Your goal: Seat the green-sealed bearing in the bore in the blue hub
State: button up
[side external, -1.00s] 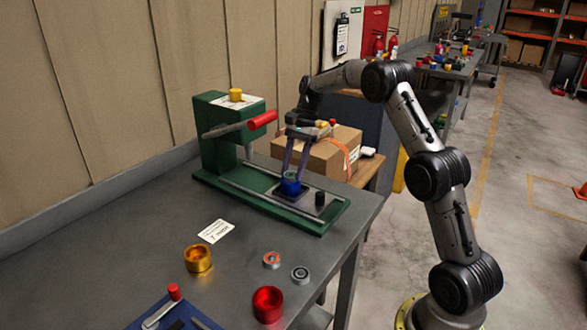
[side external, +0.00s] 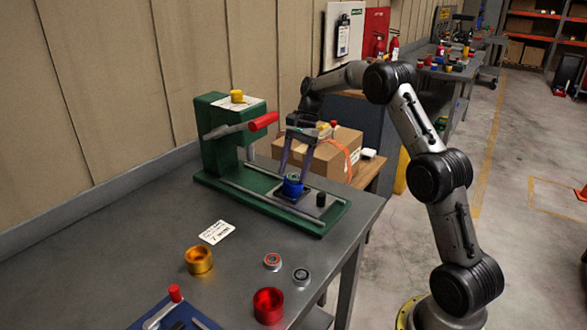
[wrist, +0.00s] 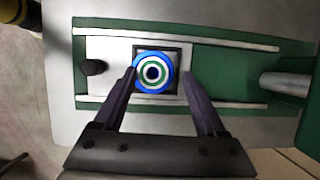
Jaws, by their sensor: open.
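The blue hub (side external: 292,188) stands on the dark square plate of the green press and shows from above in the wrist view (wrist: 141,80). The green-sealed bearing (wrist: 152,72) lies within the hub's ring, roughly concentric with it; its depth in the bore is hard to tell. My gripper (side external: 293,172) is open above the hub. In the wrist view its two fingers (wrist: 158,72) stand apart on either side of the hub, with nothing held between them.
The green arbor press (side external: 222,140) with a red-handled lever rises left of my gripper. A black peg (side external: 320,199) stands beside the hub. A gold hub (side external: 199,260), a red hub (side external: 268,306), a red-sealed bearing (side external: 272,261) and a dark bearing (side external: 301,276) sit on the bench front.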

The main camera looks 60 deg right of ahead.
jog(key=shift+s+f, duration=0.2)
jog(key=shift+f, duration=0.3)
jog(key=shift+s+f, duration=0.15)
jog(key=shift+f, duration=0.35)
jog(key=shift+r, duration=0.25)
jog(key=v, duration=1.2)
jog(key=s+a+r+n, duration=0.3)
jog(key=s+a+r, duration=0.1)
jog(key=a, duration=0.4)
jog(key=s+a+f+n+t+h, duration=0.1)
jog(key=s+a+n, duration=0.4)
jog(key=s, duration=0.3)
jog(key=s+a+f+n+t+h, duration=0.1)
jog(key=s+a+n+t+h, duration=0.1)
jog(key=s+a+n, duration=0.3)
jog(key=s+a+f+n+t+h, duration=0.1)
jog(key=s+a+n, duration=0.3)
jog(key=s, duration=0.9)
jog(key=shift+a+f+n+t, duration=0.35)
jog(key=shift+a+n+t, duration=0.05)
jog(key=shift+n+t, duration=0.2)
